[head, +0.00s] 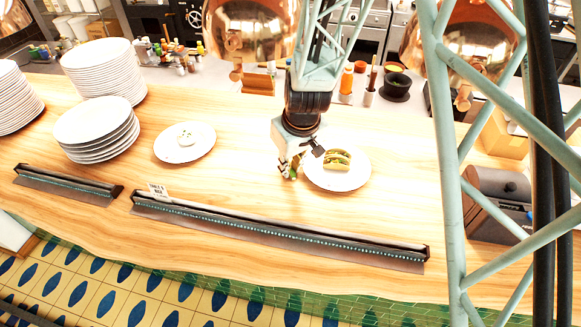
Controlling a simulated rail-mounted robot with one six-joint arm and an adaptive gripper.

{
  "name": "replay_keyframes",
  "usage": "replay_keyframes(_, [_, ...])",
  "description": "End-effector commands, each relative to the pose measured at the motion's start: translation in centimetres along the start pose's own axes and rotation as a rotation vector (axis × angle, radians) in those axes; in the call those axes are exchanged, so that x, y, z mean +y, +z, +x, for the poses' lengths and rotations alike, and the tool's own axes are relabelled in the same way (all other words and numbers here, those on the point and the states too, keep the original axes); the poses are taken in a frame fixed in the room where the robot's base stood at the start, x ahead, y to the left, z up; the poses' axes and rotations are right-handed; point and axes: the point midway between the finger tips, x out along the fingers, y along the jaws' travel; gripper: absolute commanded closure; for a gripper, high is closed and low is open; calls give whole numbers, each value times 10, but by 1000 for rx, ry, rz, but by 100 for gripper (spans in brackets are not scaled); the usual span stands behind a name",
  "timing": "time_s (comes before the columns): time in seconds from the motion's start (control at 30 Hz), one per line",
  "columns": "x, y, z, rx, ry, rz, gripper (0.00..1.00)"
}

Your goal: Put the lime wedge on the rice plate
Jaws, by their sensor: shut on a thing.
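The rice plate (203,147) is a round white plate left of centre on the wooden counter, with a small white mound of rice (186,137) on it. My gripper (291,171) is right of it, low over the counter beside the left rim of a second plate. It is shut on a small green piece, the lime wedge (294,176), which is mostly hidden by the fingers. Whether the wedge touches the counter or plate I cannot tell.
The second white plate (345,186) holds a filled, green-and-yellow food item (337,159). Stacked plates (100,130) stand left of the rice plate. A long ticket rail (280,232) runs along the front. Copper lamps (240,35) hang above. The counter between the two plates is clear.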

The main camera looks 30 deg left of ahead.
Motion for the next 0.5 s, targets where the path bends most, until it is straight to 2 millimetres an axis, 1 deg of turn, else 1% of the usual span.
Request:
replay_keyframes(0.03, [0, 0, 2, 0, 0, 0, 92])
replay_keyframes(0.07, [0, 0, 2, 0, 0, 0, 85])
replay_keyframes(0.2, [0, 0, 1, 0, 0, 0, 73])
replay_keyframes(0.5, [0, 0, 1, 0, 0, 0, 72])
